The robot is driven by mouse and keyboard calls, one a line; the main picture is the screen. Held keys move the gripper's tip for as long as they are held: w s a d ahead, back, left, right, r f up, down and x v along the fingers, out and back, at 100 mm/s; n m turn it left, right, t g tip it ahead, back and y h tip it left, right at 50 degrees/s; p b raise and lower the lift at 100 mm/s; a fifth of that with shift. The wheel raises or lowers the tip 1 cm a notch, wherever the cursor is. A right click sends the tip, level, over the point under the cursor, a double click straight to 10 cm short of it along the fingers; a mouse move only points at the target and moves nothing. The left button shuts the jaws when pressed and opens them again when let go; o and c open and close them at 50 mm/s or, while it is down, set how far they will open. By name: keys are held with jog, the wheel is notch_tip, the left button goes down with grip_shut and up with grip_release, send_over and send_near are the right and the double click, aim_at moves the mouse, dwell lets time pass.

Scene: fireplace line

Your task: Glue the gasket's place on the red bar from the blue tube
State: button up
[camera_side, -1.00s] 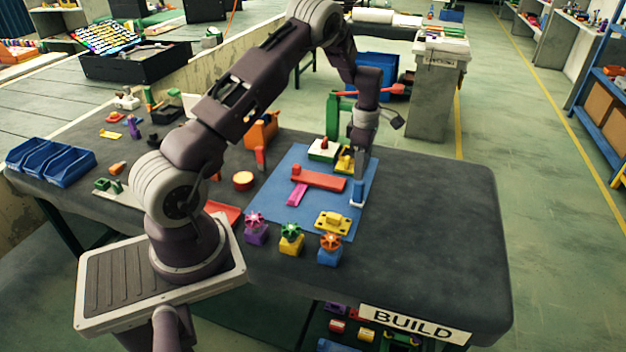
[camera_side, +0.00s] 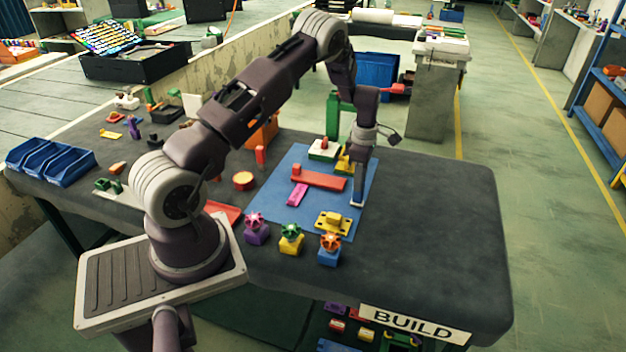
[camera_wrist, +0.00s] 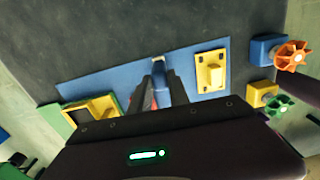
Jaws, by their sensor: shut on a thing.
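The red bar (camera_side: 322,180) lies on the blue mat (camera_side: 285,208) in the side view, with a short red peg at its left end. The blue tube (camera_side: 357,201) stands at the mat's right side, with a pale lower end. My gripper (camera_side: 358,188) points down and is shut on the tube. In the wrist view the tube (camera_wrist: 161,66) shows between my fingers (camera_wrist: 161,84), which hide much of it. A magenta piece (camera_side: 297,195) lies against or close to the bar's near side. I cannot tell which thing is the gasket.
A yellow block (camera_side: 333,222) lies on the mat's near part. Three knobbed blocks, purple (camera_side: 256,230), yellow (camera_side: 291,240) and blue (camera_side: 330,250), stand along its near edge. A green post (camera_side: 333,116) stands behind. The table's right side (camera_side: 440,220) is clear.

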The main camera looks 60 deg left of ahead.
grip_shut()
jog(key=shift+r, duration=0.1)
jog(key=shift+r, duration=0.7)
notch_tip(320, 180, up, 8)
jog(key=shift+f, duration=0.25)
dwell(0.7)
